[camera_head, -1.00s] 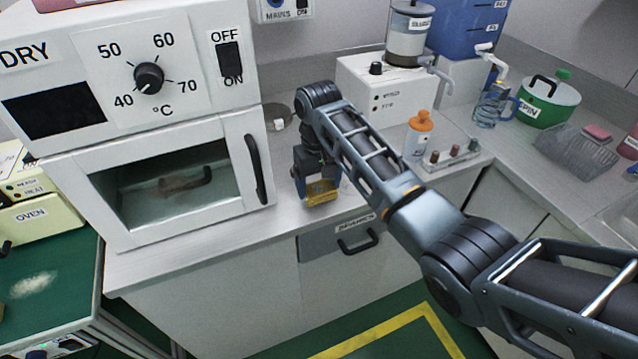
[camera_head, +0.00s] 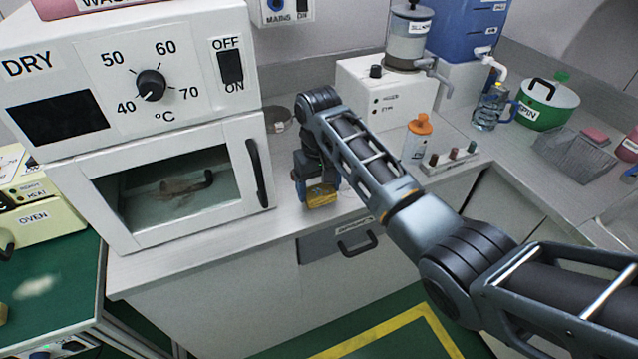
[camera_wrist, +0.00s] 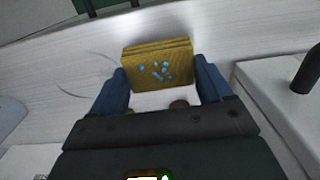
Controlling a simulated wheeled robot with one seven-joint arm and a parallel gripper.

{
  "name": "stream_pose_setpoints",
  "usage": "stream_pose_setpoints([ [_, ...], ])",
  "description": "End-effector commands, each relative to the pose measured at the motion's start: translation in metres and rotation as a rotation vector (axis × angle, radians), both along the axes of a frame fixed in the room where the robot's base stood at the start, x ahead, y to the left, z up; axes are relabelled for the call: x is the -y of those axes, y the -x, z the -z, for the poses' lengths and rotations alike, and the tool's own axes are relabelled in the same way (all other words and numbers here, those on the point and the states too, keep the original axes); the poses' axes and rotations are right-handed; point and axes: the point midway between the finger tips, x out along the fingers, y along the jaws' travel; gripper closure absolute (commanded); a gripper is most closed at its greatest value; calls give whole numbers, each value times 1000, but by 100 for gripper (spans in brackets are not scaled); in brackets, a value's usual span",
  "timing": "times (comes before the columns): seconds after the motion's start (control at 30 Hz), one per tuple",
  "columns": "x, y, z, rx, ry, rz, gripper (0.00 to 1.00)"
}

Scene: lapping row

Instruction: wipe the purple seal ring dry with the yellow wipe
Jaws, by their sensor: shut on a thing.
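My gripper (camera_head: 318,186) is low over the white counter, just right of the drying cabinet. Its blue fingers are shut on the yellow wipe (camera_head: 322,199). In the wrist view the folded wipe (camera_wrist: 157,66) sits between the fingertips (camera_wrist: 162,84), with several small blue spots on its face. It is close to the counter top; I cannot tell whether it touches. I cannot make out the purple seal ring in either view.
The drying cabinet (camera_head: 165,130) stands left of my gripper, its windowed door shut. A labelled drawer (camera_head: 340,243) is below the counter edge. A white machine (camera_head: 378,95), an orange-capped bottle (camera_head: 417,140) and a green pot (camera_head: 548,103) stand to the right.

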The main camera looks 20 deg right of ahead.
Motion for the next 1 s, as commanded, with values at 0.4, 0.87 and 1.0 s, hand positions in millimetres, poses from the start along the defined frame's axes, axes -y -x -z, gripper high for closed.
stream_pose_setpoints([
  [0.4, -2, -1, -20, 0, 0, 0, 46],
  [0.87, -1, -4, -37, 0, 0, 0, 46],
  [1.0, 0, -5, -43, 0, 0, 1, 46],
])
